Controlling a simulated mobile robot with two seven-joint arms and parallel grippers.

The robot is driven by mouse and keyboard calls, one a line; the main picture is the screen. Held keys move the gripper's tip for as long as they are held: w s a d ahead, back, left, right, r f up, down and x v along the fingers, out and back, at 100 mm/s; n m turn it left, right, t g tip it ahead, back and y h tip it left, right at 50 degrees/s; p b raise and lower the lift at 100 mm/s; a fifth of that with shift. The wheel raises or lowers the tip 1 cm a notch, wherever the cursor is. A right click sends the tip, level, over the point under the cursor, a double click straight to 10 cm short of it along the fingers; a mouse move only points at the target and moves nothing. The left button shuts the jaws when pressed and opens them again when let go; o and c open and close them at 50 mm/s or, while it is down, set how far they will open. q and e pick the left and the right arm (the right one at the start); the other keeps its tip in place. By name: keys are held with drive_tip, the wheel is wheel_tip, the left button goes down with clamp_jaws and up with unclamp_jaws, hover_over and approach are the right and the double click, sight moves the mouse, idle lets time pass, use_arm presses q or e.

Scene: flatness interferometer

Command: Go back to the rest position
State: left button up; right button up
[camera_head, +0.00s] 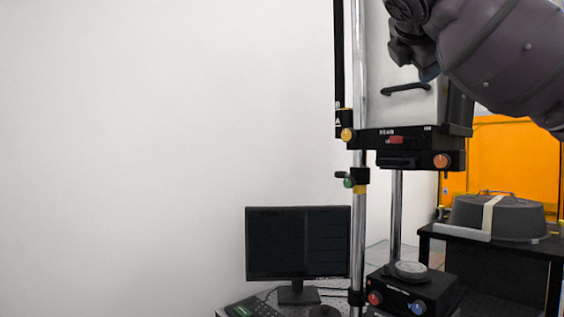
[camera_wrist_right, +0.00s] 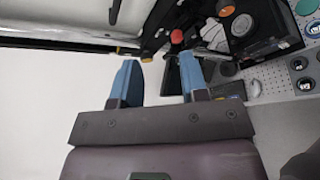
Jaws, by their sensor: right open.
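The flatness interferometer has a pale grey housing (camera_head: 375,75) with a dark handle, carried on a chrome column (camera_head: 358,215). Its lower black base unit (camera_head: 440,290) bears a round light disc (camera_head: 409,270). My right arm comes in from the upper right, in front of the housing. Its gripper (camera_head: 428,74) is beside the upper housing in the head view, mostly hidden by the wrist. In the right wrist view the gripper (camera_wrist_right: 159,68) has its two blue fingers apart, with nothing between them. I cannot tell whether it touches the housing. My left gripper is not in view.
A monitor (camera_head: 298,243) and keyboard (camera_head: 252,308) stand left of the column. A dark strapped tub (camera_head: 497,218) rests on a black stand (camera_head: 505,266) at right, before an orange panel (camera_head: 510,155). Bare white wall fills the left.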

drive_tip(key=w+a+f+g+y, duration=0.1)
drive_tip(key=w+f, duration=0.2)
drive_tip(key=f, duration=0.5)
drive_tip(key=w+a+f+y, duration=0.1)
drive_tip(key=w+a+f, duration=0.15)
drive_tip(key=f, duration=0.65)
drive_tip(key=s+a+f+m+g+y, duration=0.1)
drive_tip(key=s+f+m+g+y, duration=0.1)
drive_tip(key=f, duration=1.4)
drive_tip(key=s+f+m+g+y, duration=0.1)
drive_tip(key=s+f, duration=0.1)
drive_tip(key=f, duration=1.5)
drive_tip(key=s+d+f+m+g+y, duration=0.25)
drive_tip(key=s+f+m, duration=0.45)
drive_tip(key=s+f, duration=1.1)
drive_tip(key=s+d+f+m+g+h, duration=0.1)
drive_tip(key=s+d+f+m, duration=0.25)
drive_tip(key=s, duration=0.65)
drive_tip(key=s+d+f+m+g, duration=0.2)
drive_tip(key=s+f+m, duration=0.25)
drive_tip(key=s, duration=0.45)
drive_tip(key=w+f+t, duration=0.7)
drive_tip(key=f+t, duration=0.1)
drive_tip(key=f, duration=0.2)
